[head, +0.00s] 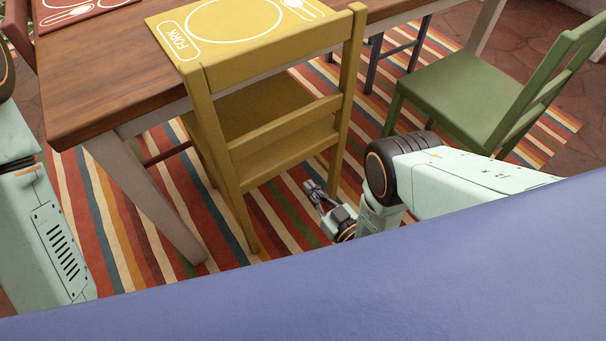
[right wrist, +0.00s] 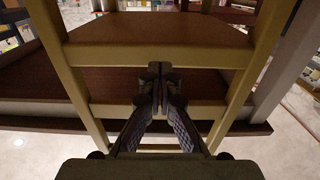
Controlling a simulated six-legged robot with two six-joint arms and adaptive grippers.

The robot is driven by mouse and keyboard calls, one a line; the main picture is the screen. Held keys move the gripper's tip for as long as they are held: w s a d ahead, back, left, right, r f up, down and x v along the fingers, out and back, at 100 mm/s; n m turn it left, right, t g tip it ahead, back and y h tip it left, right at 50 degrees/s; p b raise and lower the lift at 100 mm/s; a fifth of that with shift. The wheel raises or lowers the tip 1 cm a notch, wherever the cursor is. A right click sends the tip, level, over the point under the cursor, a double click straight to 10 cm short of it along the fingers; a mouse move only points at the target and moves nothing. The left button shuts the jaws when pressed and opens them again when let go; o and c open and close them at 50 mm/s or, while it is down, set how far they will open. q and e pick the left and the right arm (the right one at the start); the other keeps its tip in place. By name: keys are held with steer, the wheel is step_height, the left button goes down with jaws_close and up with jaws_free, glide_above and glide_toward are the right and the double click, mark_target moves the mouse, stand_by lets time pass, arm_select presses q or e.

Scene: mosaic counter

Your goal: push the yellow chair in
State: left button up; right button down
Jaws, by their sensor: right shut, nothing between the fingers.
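The yellow chair (head: 270,113) stands upright at the wooden table (head: 110,103), its slatted back toward me and its seat partly under the tabletop edge.
A green chair (head: 452,105) stands to the right. A yellow placemat (head: 205,52) lies on the table above the yellow chair, and a red placemat (head: 62,17) lies at the far left. A table leg (head: 142,195) stands left of the chair. The striped rug (head: 110,240) covers the floor.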

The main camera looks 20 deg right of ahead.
steer(key=shift+p+v, duration=0.4)
steer(key=shift+v, duration=1.35)
steer(key=s+d+r+m+g+h+p, duration=0.1)
steer(key=s+d+r+g+h+p, duration=0.1)
steer(key=s+r+g, duration=0.3)
steer(key=s+d+r+m+g+h+p, duration=0.2)
steer(key=s+r+g, duration=0.3)
steer(key=s, duration=0.7)
steer(key=s+d+r+m+g+h+p, duration=0.1)
steer(key=s+d+r+g+h+p, duration=0.1)
steer(key=s+g, duration=0.5)
step_height(320, 180, up, 4)
steer(key=shift+s+d+f+p, duration=0.15)
steer(key=shift+s+d+p, duration=0.45)
steer(key=shift+s+p, duration=0.55)
steer(key=shift+s+d+m, duration=0.15)
steer(key=shift+s+m, duration=0.05)
steer(key=shift+m, duration=0.1)
